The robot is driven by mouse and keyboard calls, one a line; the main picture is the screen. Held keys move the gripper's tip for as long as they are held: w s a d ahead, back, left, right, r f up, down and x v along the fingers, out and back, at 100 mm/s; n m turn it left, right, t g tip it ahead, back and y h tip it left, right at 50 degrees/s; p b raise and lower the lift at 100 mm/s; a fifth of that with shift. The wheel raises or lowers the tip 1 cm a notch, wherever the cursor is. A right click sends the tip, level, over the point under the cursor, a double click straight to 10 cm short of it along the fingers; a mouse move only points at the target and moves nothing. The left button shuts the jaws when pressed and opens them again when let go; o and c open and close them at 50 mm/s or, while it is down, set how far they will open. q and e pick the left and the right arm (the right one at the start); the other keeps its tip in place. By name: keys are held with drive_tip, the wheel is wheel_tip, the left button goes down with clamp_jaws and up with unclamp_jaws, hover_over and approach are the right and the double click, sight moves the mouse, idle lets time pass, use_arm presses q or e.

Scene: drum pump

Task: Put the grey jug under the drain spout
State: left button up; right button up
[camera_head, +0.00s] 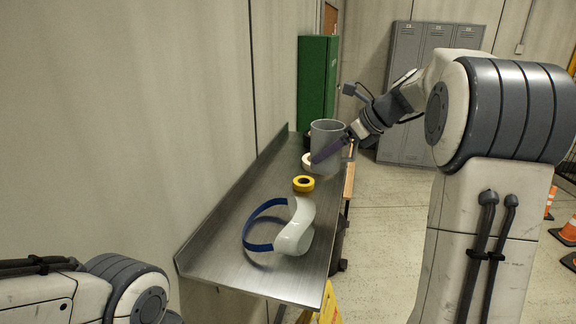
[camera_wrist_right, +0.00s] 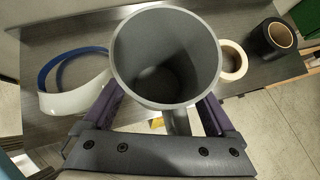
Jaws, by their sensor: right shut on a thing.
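The grey jug (camera_head: 326,132) is upright above the far part of the metal bench. My right gripper (camera_head: 329,151) is shut on the jug, with a purple finger along its side. In the right wrist view the jug (camera_wrist_right: 166,55) shows its open mouth and inside, which looks empty. The fingers of my right gripper (camera_wrist_right: 165,108) lie on both sides of it, and its handle points toward the gripper's palm. I cannot tell if the jug touches the bench. Of my left arm only links show, at lower left; its gripper is out of view. No drain spout is visible.
A metal bench (camera_head: 215,250) runs along the wall. On it are a face shield (camera_head: 297,232) with a blue band, yellow tape (camera_head: 303,184), white tape (camera_head: 307,160) and a black roll (camera_wrist_right: 272,40). A green cabinet (camera_head: 317,80) and grey lockers (camera_head: 405,60) stand behind. Orange cones (camera_head: 566,232) stand right.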

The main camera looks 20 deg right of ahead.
drive_tip(key=shift+s+a+r, duration=0.4)
drive_tip(key=shift+a+r, duration=0.2)
drive_tip(key=shift+a+p, duration=0.35)
drive_tip(key=p+x, duration=0.1)
drive_tip(key=x, duration=0.4)
drive_tip(key=a+p+x, duration=0.1)
drive_tip(key=x, duration=0.4)
drive_tip(key=s+p+x, duration=0.1)
drive_tip(key=p+x, duration=0.1)
drive_tip(key=x, duration=0.3)
drive_tip(key=shift+w+a+f, duration=0.15)
drive_tip(key=shift+w+a, duration=0.05)
drive_tip(key=shift+a, duration=0.3)
use_arm(q)
wheel_tip(320, 180, up, 6)
drive_tip(key=shift+a+f, duration=0.15)
drive_tip(key=shift+f, duration=0.1)
drive_tip(key=shift+f, duration=0.1)
use_arm(e)
drive_tip(key=shift+f, duration=0.2)
drive_tip(key=shift+f, duration=0.15)
drive_tip(key=o, duration=1.3)
drive_tip(key=shift+c, duration=0.2)
